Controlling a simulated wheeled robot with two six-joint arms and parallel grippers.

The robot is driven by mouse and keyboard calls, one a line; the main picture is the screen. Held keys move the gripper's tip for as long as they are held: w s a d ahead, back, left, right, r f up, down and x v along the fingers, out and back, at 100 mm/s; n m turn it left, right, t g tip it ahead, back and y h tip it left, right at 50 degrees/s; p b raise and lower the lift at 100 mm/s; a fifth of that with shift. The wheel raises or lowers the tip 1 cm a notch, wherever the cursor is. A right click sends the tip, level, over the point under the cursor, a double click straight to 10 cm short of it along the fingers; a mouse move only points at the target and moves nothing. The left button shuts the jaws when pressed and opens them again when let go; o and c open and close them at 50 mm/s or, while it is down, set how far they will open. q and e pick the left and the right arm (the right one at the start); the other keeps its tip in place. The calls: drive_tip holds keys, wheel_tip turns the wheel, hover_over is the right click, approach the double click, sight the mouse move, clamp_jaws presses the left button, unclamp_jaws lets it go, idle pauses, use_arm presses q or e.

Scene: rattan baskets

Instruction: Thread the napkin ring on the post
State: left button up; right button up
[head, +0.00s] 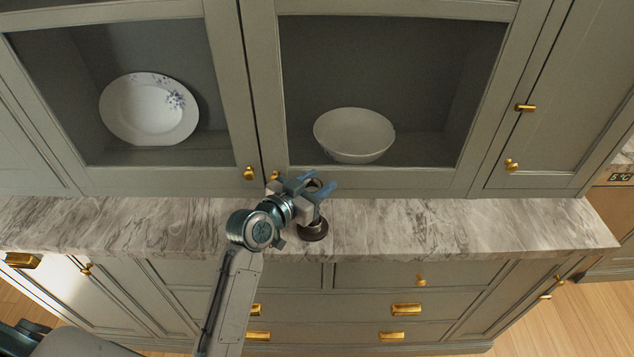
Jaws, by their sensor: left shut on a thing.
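My left gripper (319,183) is above the marble counter near its middle, with its blue fingers pointing up and to the right. It is shut on the napkin ring (313,184), a small brownish ring seen partly between the fingers. The post stands on the counter just below the gripper; its round dark brown base (314,232) shows, but its upper part is hidden behind the gripper. I cannot tell whether the ring is around the post top or only above it. My right gripper is not in view.
The marble counter (450,226) is clear on both sides of the post. Behind it stands a cabinet with a patterned plate (149,108) and a white bowl (354,136). Brass knobs (249,173) stick out close to the gripper. Drawers with brass handles (406,309) lie below.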

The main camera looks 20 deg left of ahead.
use_arm(q)
drive_tip(key=shift+f+b, duration=0.65)
drive_tip(key=shift+f, duration=0.2)
idle(0.3)
drive_tip(key=shift+f+b, duration=0.75)
drive_tip(key=shift+f, duration=0.2)
drive_tip(key=o, duration=1)
drive_tip(key=shift+o, duration=0.2)
wheel_tip(320, 180, up, 8)
drive_tip(key=p, duration=0.6)
drive_tip(key=shift+p, duration=0.4)
